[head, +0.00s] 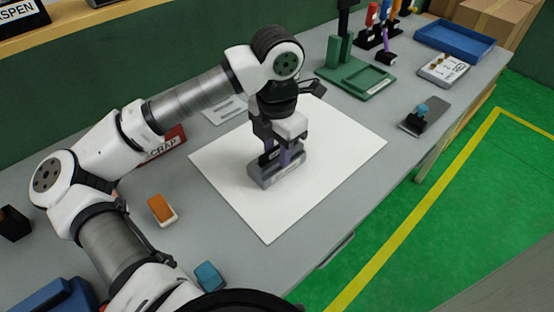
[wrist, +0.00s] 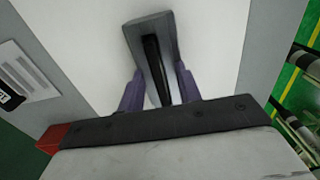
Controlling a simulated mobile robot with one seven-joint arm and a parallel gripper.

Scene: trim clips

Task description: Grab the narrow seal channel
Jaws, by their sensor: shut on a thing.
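The narrow seal channel appears to be the grey block (head: 278,174) over the white sheet, with a pale label on its side. In the wrist view the grey block (wrist: 147,30) shows a long dark strip along its middle. My gripper (head: 280,158) points down at it from above, its purple fingers on either side. The fingers also show in the wrist view (wrist: 160,90), closed against the near part of the piece. I cannot tell whether it touches the sheet. My fingers and wrist hide part of it.
The white sheet (head: 328,185) is otherwise clear. A green stand (head: 355,78), white box (head: 443,69), blue tray (head: 455,40) and grey plate with a blue knob (head: 422,112) are to the right. An orange block (head: 162,209) and teal block (head: 208,275) lie in front left.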

